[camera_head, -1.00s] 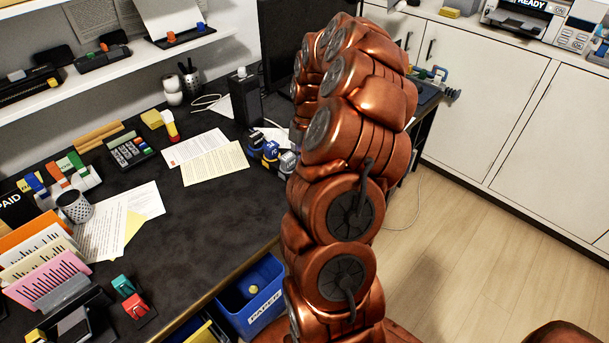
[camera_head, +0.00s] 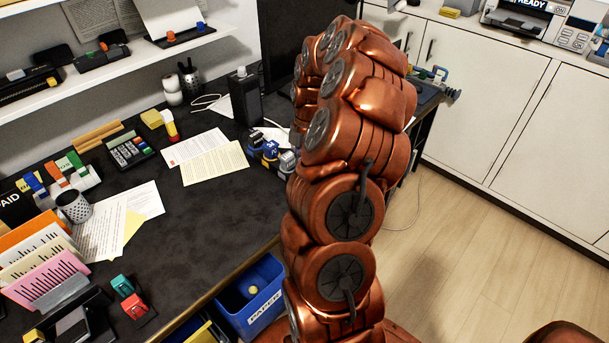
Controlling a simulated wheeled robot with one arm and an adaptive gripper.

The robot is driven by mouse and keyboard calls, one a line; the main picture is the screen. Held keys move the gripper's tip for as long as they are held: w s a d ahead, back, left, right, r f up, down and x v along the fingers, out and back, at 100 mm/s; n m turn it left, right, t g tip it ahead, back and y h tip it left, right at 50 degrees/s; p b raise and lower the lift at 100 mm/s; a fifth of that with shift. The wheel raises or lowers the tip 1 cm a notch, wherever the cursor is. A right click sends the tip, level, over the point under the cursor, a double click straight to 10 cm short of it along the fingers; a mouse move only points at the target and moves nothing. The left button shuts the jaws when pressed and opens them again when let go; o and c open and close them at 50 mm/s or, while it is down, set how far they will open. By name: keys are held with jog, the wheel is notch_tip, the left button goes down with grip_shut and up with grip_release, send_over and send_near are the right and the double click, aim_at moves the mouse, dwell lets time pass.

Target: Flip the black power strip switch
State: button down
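I cannot make out a black power strip or its switch for certain. A black upright box (camera_head: 246,97) with a small light grey knob on top stands at the back of the dark desk, left of my arm. I cannot tell whether it is the strip. My copper arm rises through the middle of the head view and bends away over the desk's right part. It hides the desk behind it. My gripper is not visible; it seems hidden behind the arm links.
Papers (camera_head: 214,163), a calculator (camera_head: 131,151) and a mesh cup (camera_head: 73,205) lie farther left on the desk (camera_head: 200,228). A dark monitor (camera_head: 290,45) stands behind. A blue paper bin (camera_head: 250,297) is below the desk edge.

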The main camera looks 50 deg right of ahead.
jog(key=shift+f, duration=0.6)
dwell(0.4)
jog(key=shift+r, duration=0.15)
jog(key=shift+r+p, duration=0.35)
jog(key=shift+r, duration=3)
